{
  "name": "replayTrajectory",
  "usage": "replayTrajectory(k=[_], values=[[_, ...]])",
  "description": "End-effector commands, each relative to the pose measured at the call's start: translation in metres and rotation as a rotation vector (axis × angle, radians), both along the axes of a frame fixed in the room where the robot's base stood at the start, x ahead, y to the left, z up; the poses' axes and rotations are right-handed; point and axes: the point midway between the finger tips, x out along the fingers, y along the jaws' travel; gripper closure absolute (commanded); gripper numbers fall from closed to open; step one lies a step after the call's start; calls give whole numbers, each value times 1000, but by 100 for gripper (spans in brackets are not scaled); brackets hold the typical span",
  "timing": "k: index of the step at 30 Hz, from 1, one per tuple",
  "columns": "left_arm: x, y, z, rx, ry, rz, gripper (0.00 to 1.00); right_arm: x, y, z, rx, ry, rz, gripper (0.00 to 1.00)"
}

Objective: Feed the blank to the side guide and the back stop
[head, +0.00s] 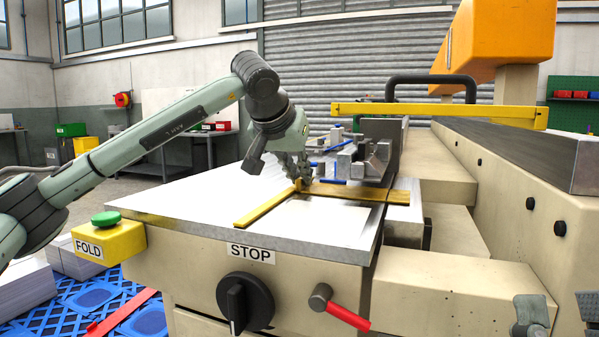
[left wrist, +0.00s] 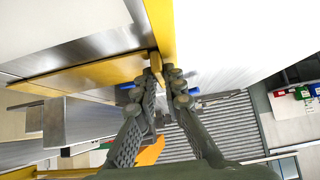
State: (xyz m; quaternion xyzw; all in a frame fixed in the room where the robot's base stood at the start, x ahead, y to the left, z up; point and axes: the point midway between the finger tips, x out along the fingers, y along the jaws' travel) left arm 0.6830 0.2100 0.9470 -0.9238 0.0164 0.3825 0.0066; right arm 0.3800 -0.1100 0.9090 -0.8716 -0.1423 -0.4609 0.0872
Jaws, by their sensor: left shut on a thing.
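The blank appears to be the pale bright sheet (head: 318,218) lying flat on the steel table, in the angle of two yellow bars; its edges are hard to tell from the table's glare. The side guide (head: 268,206) runs front to back along its left, and the back stop (head: 350,190) crosses behind it. Both bars also show in the left wrist view. My left gripper (head: 299,172) is low at their corner, its fingers shut on a small yellow tab (left wrist: 156,65) there. My right gripper (head: 560,312) shows only partly at lower right, its fingers apart and empty.
The steel table (head: 190,183) has free room left of the side guide. Metal fold blocks (head: 362,160) stand behind the back stop.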

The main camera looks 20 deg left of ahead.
Motion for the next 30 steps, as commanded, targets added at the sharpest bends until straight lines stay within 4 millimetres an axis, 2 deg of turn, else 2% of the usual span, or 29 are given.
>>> replayTrajectory(k=[8,9,15,24,30], values=[[0,1,0,1,0,2,100,0,0,1,0,0,0,60],[0,1,0,1,0,2,88,0,0,1,0,0,0,60],[0,1,0,0,0,1,66,0,0,1,0,0,0,60],[-1,0,1,1,0,1,66,0,0,1,0,0,0,60],[-19,1,20,1,-3,-1,66,0,0,1,0,0,0,60]])
